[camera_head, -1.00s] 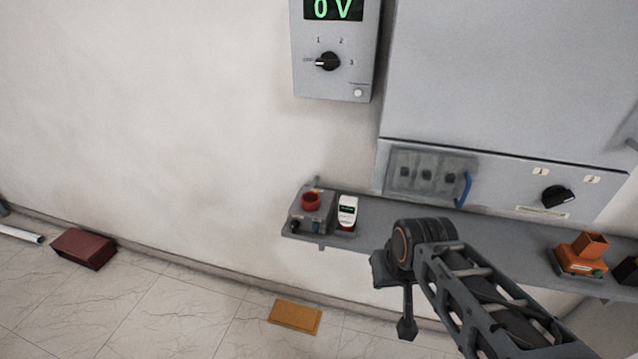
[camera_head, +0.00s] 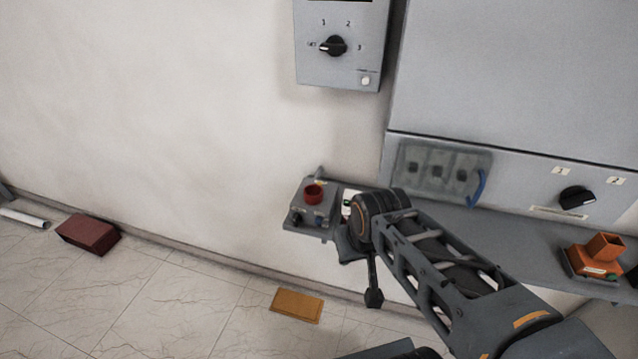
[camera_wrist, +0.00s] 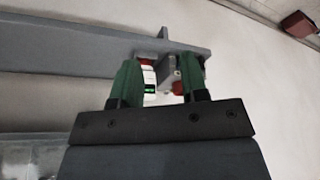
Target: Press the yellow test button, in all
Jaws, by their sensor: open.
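I cannot make out a yellow test button in either view. A grey box with a red round top (camera_head: 314,194) stands at the left end of the grey shelf; small knobs show on its front. A white handheld device (camera_head: 347,203) stands just right of it, partly hidden by my arm. In the wrist view my gripper (camera_wrist: 158,72) is open, with two green fingers apart. The white device with its green display (camera_wrist: 149,88) and part of the grey box (camera_wrist: 170,76) show between and beyond the fingers; I cannot tell whether they touch.
The grey shelf (camera_head: 480,229) runs along the wall below a cabinet with a clear-covered panel (camera_head: 436,170) and a black knob (camera_head: 577,198). An orange device (camera_head: 596,256) stands at its right. A control panel (camera_head: 340,60) hangs above. A dark red box (camera_head: 88,233) and orange block (camera_head: 297,305) lie on the floor.

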